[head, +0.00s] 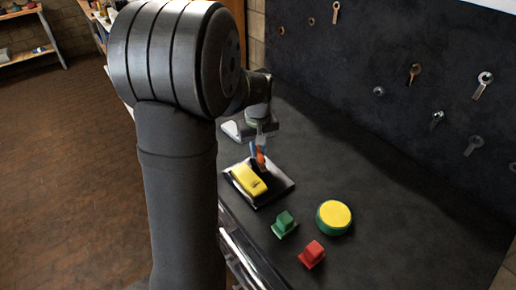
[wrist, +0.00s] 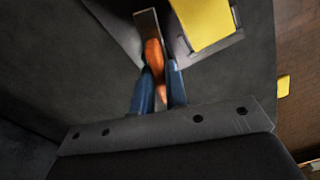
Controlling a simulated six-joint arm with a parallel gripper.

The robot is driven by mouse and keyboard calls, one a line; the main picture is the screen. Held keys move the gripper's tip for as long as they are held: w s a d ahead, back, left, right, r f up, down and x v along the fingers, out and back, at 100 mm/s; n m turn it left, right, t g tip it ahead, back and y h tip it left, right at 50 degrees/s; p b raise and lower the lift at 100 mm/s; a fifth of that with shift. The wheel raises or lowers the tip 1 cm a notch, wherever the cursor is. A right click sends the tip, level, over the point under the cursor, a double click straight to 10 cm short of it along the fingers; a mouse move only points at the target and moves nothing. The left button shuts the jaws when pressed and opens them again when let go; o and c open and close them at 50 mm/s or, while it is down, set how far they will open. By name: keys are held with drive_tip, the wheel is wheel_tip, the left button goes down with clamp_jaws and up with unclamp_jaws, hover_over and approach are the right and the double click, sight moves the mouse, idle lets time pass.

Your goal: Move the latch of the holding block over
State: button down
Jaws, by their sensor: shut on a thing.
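The holding block (head: 278,190) is a dark square base on the bench, with a yellow block (head: 248,180) on it. The orange latch (head: 261,159) stands at its far side, small in the head view. My gripper (head: 259,150) is low over that side. In the wrist view the blue fingers of my gripper (wrist: 160,70) are shut on the orange latch (wrist: 154,50), whose top shows between and past the fingertips. The yellow block also shows in the wrist view (wrist: 208,20), to the right of the latch and apart from the fingers. The latch's lower part is hidden.
A green piece (head: 285,223), a red piece (head: 312,254) and a round yellow-topped green button (head: 334,215) stand in front of the block. A dark pegboard (head: 400,100) with several hanging tools rises behind. The bench right of the button is clear.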

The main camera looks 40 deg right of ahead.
sight(258, 149)
drive_tip(key=m, duration=1.1)
drive_tip(key=shift+m, duration=1.6)
drive_tip(key=c, duration=1.4)
unclamp_jaws()
drive_tip(key=shift+c, duration=0.2)
wheel_tip(258, 149, up, 18)
drive_tip(key=shift+f, duration=0.25)
